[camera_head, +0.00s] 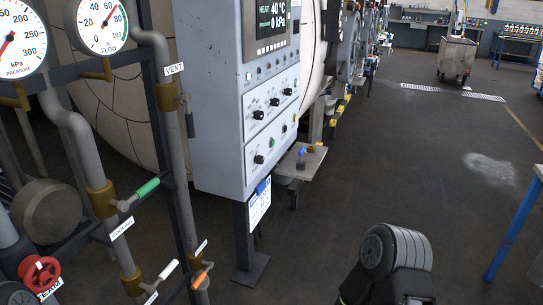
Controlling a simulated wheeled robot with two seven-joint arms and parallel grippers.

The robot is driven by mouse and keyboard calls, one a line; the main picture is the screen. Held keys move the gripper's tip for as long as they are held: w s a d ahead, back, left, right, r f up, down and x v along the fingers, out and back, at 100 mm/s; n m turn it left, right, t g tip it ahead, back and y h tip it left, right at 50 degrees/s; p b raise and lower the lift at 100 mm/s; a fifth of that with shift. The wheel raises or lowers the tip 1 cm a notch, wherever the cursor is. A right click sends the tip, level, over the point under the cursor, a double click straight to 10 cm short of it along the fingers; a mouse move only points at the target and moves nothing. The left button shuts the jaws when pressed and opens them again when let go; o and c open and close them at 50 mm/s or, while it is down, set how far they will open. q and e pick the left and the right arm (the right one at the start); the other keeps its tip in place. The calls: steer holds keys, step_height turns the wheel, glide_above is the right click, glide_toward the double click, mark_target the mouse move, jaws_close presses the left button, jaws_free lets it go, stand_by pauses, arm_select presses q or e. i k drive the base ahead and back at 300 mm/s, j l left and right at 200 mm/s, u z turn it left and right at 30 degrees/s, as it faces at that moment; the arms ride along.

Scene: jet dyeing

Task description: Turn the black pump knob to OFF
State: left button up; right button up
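The grey control panel (217,90) stands at the centre, with a lit display (270,18) reading HEAT, 40 °C and 0 kPa. Its front has an upper row of black knobs, at left (257,115), middle (274,102) and right (288,92). A lower row has a black knob (258,159), a green button (271,142) and a small dark control (284,128). The labels are too small to read, so I cannot tell which knob is the pump's or where it points. A dark grey link of my arm shows at the bottom right, apart from the panel. Neither gripper is in view.
Pipes with a green-handled valve (147,188), a red handwheel (40,272) and gauges (103,25) stand at the left. A small shelf (303,163) juts out right of the panel. A blue-legged table (513,230) is at the right edge. The floor between is clear.

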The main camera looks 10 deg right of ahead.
mark_target(259, 160)
steer(key=i+l+u, duration=0.1)
steer(key=l, duration=0.25)
steer(key=i+l, duration=0.25)
steer(key=i+l+u, duration=0.15)
steer(key=l, duration=0.35)
steer(key=i+l+u, duration=0.1)
steer(key=l, duration=0.25)
steer(key=i+l+u, duration=0.1)
steer(key=i+l, duration=0.15)
steer(key=l, duration=0.15)
steer(key=i+l, duration=0.1)
steer(key=l, duration=0.3)
steer(key=i+l+u, duration=0.15)
steer(key=l, duration=0.3)
steer(key=i+l+u, duration=0.1)
steer(key=l, duration=0.3)
steer(key=k+l+u, duration=0.1)
steer(key=l+u, duration=0.35)
steer(key=l, duration=2.15)
